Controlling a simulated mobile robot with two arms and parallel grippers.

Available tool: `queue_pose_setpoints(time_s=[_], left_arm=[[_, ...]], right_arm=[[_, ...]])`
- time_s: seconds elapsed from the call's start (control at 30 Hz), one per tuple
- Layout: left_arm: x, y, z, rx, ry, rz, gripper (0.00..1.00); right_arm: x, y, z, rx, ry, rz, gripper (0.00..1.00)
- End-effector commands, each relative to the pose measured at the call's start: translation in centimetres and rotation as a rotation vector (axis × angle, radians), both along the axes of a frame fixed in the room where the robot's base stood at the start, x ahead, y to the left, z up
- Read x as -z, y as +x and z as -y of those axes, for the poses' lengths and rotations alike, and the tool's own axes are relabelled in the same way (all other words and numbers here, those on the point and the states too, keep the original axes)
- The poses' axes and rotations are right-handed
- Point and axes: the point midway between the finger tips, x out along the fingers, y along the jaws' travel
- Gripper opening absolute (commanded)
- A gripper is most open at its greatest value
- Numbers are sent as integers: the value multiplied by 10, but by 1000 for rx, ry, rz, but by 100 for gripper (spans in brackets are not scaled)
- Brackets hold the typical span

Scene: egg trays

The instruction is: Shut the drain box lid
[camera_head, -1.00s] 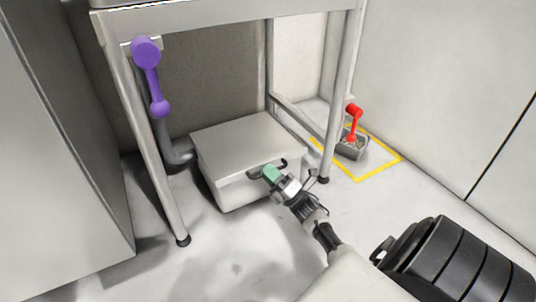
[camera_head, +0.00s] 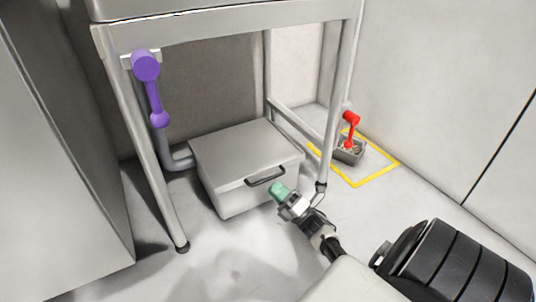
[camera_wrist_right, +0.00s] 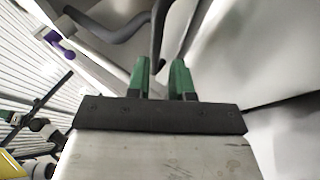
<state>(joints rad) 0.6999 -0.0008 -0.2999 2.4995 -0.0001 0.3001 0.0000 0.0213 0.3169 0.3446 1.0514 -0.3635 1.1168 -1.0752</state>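The grey drain box (camera_head: 239,199) stands on the floor under the steel table. Its flat lid (camera_head: 245,146) lies level on top and looks shut, with no gap that I can see. A dark handle (camera_head: 266,176) is on the front near the lid edge. My right gripper (camera_head: 279,190) is just in front of and below the handle, apart from it. In the right wrist view its green fingers (camera_wrist_right: 161,78) stand apart with nothing between them. A dark curved bar, likely the handle (camera_wrist_right: 158,35), shows beyond the fingertips. My left gripper is not in view.
Steel table legs (camera_head: 332,110) stand either side of the box. A purple lever (camera_head: 152,90) hangs at the left, above a grey pipe (camera_head: 178,161). A small grey tray (camera_head: 349,155) with a red handled thing (camera_head: 351,122) sits in a yellow floor outline (camera_head: 375,176).

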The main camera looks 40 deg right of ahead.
Motion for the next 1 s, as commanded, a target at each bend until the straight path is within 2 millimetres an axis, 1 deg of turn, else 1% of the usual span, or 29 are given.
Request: queue_pose_setpoints(time_s=[0.03,0.2,0.4,0.53,1.0], left_arm=[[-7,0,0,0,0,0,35],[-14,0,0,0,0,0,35],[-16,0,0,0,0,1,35],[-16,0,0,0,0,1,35],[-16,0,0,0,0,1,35]], right_arm=[[4,-10,2,2,2,-6,22],[20,-37,8,1,0,-3,22],[30,-53,12,0,0,1,22],[32,-56,13,0,0,2,22],[32,-55,12,-1,-1,2,22]])
